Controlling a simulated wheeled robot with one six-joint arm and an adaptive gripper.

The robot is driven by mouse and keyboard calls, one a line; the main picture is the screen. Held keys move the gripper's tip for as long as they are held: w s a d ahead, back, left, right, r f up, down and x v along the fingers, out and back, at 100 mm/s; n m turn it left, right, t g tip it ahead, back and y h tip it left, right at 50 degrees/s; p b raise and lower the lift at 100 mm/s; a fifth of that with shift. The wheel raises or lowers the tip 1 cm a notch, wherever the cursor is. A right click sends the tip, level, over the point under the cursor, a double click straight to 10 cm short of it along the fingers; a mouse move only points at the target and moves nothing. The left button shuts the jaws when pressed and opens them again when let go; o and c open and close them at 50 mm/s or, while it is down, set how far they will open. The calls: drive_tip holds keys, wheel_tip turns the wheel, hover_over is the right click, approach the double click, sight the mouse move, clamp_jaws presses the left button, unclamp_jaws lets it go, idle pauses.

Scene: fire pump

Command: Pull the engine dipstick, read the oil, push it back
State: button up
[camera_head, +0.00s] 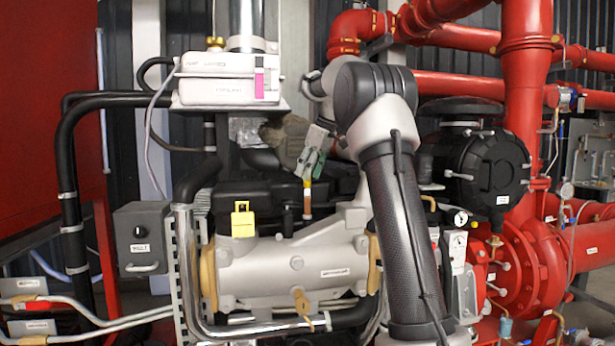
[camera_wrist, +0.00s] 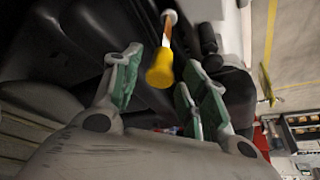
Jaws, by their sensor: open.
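The dipstick (camera_head: 307,198) stands upright behind the silver cylinder, with a yellow top and an orange-brown shaft below it. In the wrist view its yellow handle (camera_wrist: 160,72) and a short orange length show, running to a pale round end against dark engine parts. My gripper (camera_head: 310,170) points down just above the dipstick. In the wrist view my gripper (camera_wrist: 165,64) is open, its green-padded fingers on either side of the yellow handle with gaps at both sides. No contact shows. No oil mark can be read.
The silver cylinder (camera_head: 295,272) with a yellow cap (camera_head: 243,220) lies in front. A white control box (camera_head: 228,80) is up left and a black round housing (camera_head: 485,170) is right. Red pipes (camera_head: 525,90) fill the right side. Dark engine parts crowd the dipstick.

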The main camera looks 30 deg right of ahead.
drive_tip(key=v, duration=1)
drive_tip(key=shift+s, duration=0.1)
